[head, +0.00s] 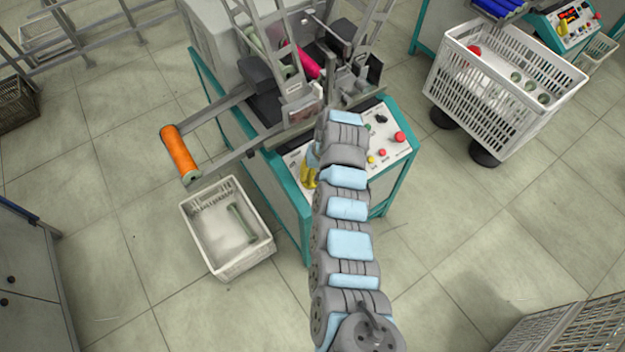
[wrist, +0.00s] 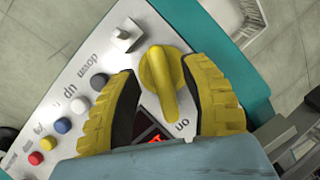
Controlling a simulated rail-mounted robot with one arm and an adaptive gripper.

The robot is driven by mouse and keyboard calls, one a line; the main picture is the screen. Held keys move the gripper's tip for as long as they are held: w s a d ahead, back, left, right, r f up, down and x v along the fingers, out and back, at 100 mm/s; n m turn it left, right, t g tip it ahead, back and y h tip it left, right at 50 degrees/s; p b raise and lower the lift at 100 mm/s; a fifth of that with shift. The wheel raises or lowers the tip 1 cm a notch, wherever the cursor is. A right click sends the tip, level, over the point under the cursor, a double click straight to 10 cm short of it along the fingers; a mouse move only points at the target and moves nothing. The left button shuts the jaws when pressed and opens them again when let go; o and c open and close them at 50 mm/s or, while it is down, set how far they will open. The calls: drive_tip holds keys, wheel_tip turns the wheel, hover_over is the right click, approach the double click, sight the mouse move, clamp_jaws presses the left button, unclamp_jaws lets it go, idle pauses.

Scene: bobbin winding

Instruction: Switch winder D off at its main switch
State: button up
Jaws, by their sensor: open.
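The main switch (wrist: 160,80) is a yellow rotary knob with a raised bar, on the white control panel (wrist: 85,55) in the wrist view. Its bar points down toward the label "on". My gripper (wrist: 157,72) is open, with one yellow ribbed finger on each side of the knob. I cannot tell whether either finger touches it. In the head view the winder (head: 298,200) is a teal-framed machine, and my arm covers part of its panel (head: 393,152). My gripper (head: 309,176) shows only partly there, at the panel's left. No letter D is readable.
Beside the knob are a small lever switch (wrist: 125,36) marked up and down and several coloured buttons (wrist: 63,125). A red display shows partly between my fingers. An orange bobbin (head: 180,151) sticks out left. A white crate (head: 228,228) stands on the floor; a basket cart (head: 500,88) stands right.

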drive_tip(key=shift+x, duration=1.1)
clamp_jaws()
